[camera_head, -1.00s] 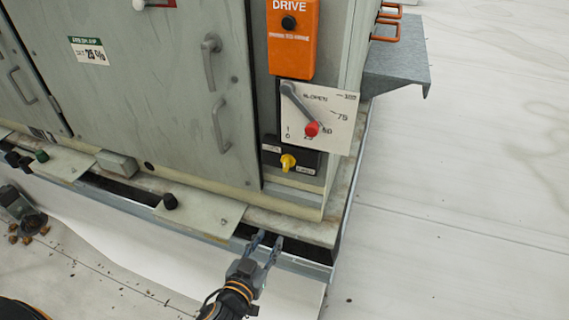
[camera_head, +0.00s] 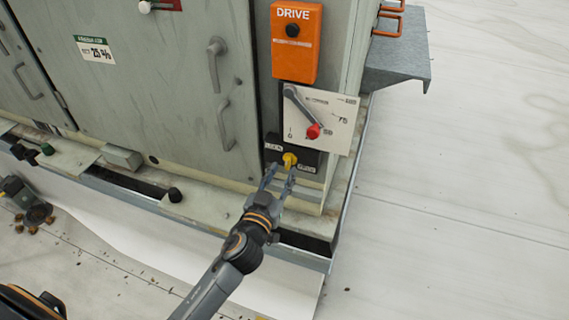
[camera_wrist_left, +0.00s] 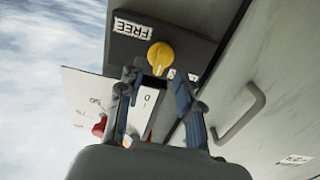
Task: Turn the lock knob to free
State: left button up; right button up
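The yellow lock knob (camera_head: 289,160) sits on a black plate (camera_head: 308,158) low on the cabinet's right part. In the head view the plate has a white label at its left end and another at its lower right. In the left wrist view the yellow knob (camera_wrist_left: 160,55) shows just beyond my fingertips, and one label reads FREE (camera_wrist_left: 133,28). My left gripper (camera_head: 280,178) is open, its two fingers apart just below the knob. It also shows in the left wrist view (camera_wrist_left: 155,85) with nothing between the fingers. I cannot tell whether a finger touches the knob. My right gripper is not in view.
Above the plate is a white dial panel (camera_head: 340,110) with a grey lever (camera_head: 302,108) and red knob (camera_head: 313,131). An orange DRIVE box (camera_head: 296,60) hangs above that. Door handles (camera_head: 216,65) are to the left.

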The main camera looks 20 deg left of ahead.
aim_at(288, 162)
pick_arm(q)
jog(key=shift+w, duration=1.3)
grip_shut()
